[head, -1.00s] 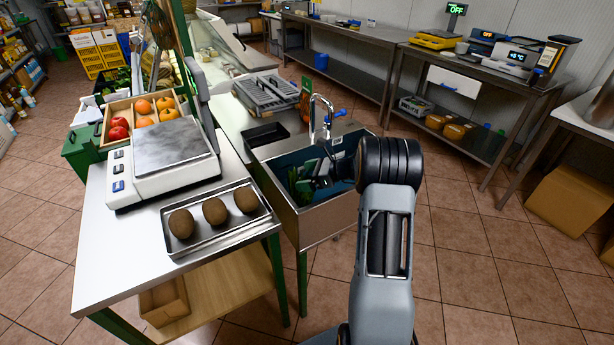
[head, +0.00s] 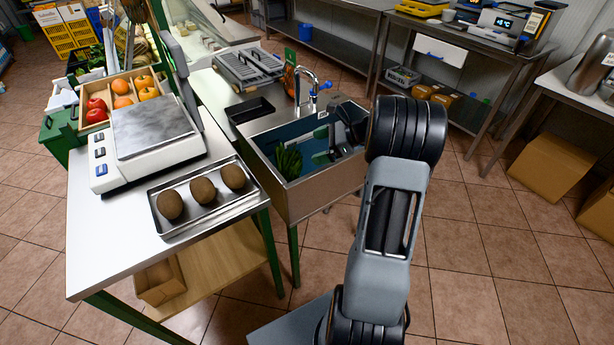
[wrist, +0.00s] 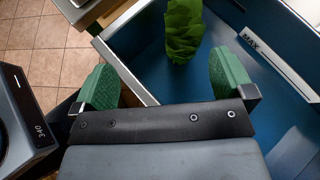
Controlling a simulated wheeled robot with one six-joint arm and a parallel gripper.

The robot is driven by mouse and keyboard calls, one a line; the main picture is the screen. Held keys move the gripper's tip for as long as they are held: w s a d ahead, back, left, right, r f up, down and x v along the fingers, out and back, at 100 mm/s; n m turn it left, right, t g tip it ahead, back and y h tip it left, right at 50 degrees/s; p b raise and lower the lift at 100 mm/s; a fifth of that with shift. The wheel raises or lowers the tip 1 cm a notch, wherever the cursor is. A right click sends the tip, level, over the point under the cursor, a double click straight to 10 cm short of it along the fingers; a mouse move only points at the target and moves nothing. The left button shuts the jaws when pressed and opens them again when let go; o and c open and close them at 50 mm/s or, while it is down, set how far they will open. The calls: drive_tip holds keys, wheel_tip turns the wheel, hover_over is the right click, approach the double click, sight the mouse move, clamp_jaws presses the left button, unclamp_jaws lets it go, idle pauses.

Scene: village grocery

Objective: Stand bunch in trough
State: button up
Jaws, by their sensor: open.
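The green leafy bunch (head: 288,161) is inside the blue-lined metal trough (head: 318,190), near its left wall. It looks roughly upright, and its base is hidden in the head view. In the wrist view the bunch (wrist: 184,32) shows beyond the fingertips, apart from both. My gripper (wrist: 165,80) is open, with its two green finger pads wide apart and nothing between them. In the head view my gripper (head: 333,151) is over the right part of the trough, partly hidden by my arm.
A tap (head: 311,92) rises at the trough's back edge. A worktop at left bears a scale (head: 150,130), a tray (head: 215,212) of brown round items and a fruit crate (head: 90,127). Open tiled floor lies right of the trough.

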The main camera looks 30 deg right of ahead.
drive_tip(key=s+a+r+n+g+h, duration=0.2)
drive_tip(key=s+a+n+g, duration=0.3)
drive_tip(key=a, duration=0.4)
drive_tip(key=s+a+n+h, duration=0.4)
drive_tip(key=s+n, duration=0.3)
drive_tip(key=n, duration=0.2)
drive_tip(key=s+a+n+t+h, duration=0.1)
drive_tip(key=s+a+n+h, duration=0.3)
drive_tip(key=s+n, duration=0.4)
drive_tip(key=shift+r+n, duration=0.35)
drive_tip(key=shift+n, duration=0.35)
drive_tip(key=w+p+v, duration=0.2)
drive_tip(key=p+v, duration=0.7)
drive_tip(key=v, duration=0.1)
drive_tip(key=shift+w+r+t, duration=0.15)
drive_tip(key=shift+r+t, duration=0.2)
drive_tip(key=shift+t, duration=0.05)
drive_tip(key=shift+a, duration=0.15)
